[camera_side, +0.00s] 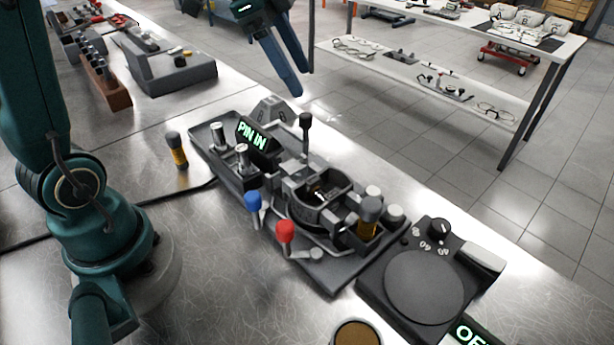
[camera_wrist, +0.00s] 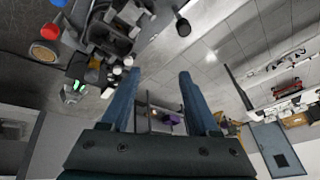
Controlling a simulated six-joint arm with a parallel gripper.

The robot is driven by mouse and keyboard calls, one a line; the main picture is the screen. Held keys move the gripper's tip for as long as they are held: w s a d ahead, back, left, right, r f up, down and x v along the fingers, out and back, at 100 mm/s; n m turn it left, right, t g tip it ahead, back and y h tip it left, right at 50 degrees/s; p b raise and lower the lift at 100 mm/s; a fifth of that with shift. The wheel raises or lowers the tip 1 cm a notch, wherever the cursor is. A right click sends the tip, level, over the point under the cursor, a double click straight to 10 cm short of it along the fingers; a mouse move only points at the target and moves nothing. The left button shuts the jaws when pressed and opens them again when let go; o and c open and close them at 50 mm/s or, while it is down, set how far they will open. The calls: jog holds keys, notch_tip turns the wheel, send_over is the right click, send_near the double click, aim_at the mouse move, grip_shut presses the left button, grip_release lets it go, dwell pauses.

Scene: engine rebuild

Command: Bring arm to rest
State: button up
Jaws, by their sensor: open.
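My gripper (camera_side: 291,72) hangs high above the far side of the bench in the side view, its two blue fingers pointing down. In the wrist view the gripper (camera_wrist: 157,80) is open, with a clear gap between its fingers and nothing held. The fingers touch nothing. Below it stands a dark fixture (camera_side: 322,262) with a lit "PIN IN" sign (camera_side: 252,134), a blue knob (camera_side: 252,200) and a red knob (camera_side: 285,232). The fixture also shows at the top left of the wrist view (camera_wrist: 105,42).
A dark unit with a round plate (camera_side: 424,287) stands right of the fixture. A black-and-yellow cylinder (camera_side: 177,150) stands upright to its left. A rack (camera_side: 105,80) and a grey block (camera_side: 180,75) are at the back left. A white shelf table (camera_side: 455,100) stands beyond the bench.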

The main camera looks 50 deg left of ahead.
jog(key=s+d+f+n+y, duration=0.1)
jog(key=s+f+n, duration=0.1)
jog(key=s+n, duration=0.3)
jog(key=s+d+f+n+t+y, duration=0.1)
jog(key=s+n, duration=0.4)
jog(key=s, duration=0.5)
jog(key=shift+s+d+f+y, duration=0.3)
jog(key=shift+s+d+f, duration=0.15)
jog(key=shift+f, duration=0.3)
